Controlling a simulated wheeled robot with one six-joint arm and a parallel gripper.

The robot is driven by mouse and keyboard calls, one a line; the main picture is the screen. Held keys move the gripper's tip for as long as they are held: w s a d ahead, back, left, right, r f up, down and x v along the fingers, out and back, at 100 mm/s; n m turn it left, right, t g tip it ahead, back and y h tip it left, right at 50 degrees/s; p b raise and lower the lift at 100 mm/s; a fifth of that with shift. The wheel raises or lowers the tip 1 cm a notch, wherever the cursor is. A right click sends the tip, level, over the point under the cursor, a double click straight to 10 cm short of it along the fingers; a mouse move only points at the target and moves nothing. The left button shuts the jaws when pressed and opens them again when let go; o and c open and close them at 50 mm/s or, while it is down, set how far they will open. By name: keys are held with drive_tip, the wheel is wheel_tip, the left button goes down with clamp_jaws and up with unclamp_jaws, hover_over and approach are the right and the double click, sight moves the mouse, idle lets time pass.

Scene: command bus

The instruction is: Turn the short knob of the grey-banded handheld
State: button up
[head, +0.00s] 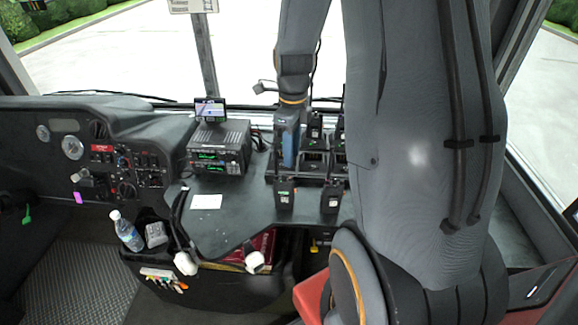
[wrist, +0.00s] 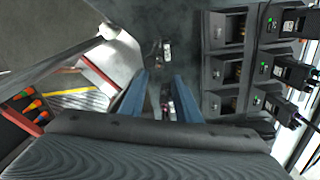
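Several black handhelds stand in and around a dark charging rack; two show at its front in the head view, one on the left (head: 284,194) and one on the right (head: 331,198). Their bands and knobs are too small to tell, so I cannot say which is grey-banded. My gripper (head: 289,150) has blue fingers and hangs pointing down at the rack's left side. In the wrist view its two fingers (wrist: 160,78) are apart, with small dark objects showing between and beyond them, unclear. Handhelds (wrist: 292,72) show at the right there, clear of the fingers.
The rack (wrist: 228,65) fills the wrist view's right side. A radio unit (head: 218,148) with a small screen (head: 210,108) stands left of it. A white card (head: 206,201) lies on the console. A bottle (head: 127,232) stands lower left. The windscreen is behind.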

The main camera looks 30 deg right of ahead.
sight(291, 177)
drive_tip(key=shift+s+a+f+p, duration=0.1)
drive_tip(key=shift+f+p, duration=0.5)
drive_tip(key=shift+f, duration=1.2)
drive_tip(key=shift+s+f+p, duration=0.1)
drive_tip(key=shift+f+p, duration=0.45)
drive_tip(key=shift+f, duration=1.2)
clamp_jaws()
